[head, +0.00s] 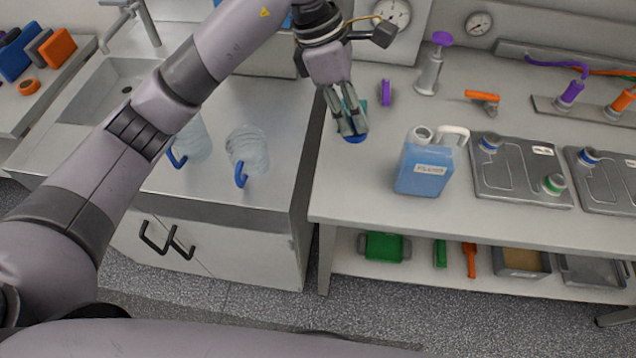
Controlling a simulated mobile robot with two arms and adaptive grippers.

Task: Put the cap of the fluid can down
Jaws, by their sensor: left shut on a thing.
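The fluid can (424,168) is a translucent container with blue liquid, a white label and a white handle. It stands upright on the workbench (345,197), and its neck shows open at the top with no cap on it. My left gripper (351,132) points down over the left part of the bench, to the left of the can. It is shut on a small blue cap (355,140), which shows at the fingertips. I cannot tell whether the cap touches the bench. My right gripper is not in view.
Grey plates with blue and green caps (520,170) lie right of the can. A purple-topped pump (432,65), a purple piece (386,92) and an orange-handled tool (483,97) stand behind. Clear jugs (247,150) stand on the left counter. Bare bench lies in front of the gripper.

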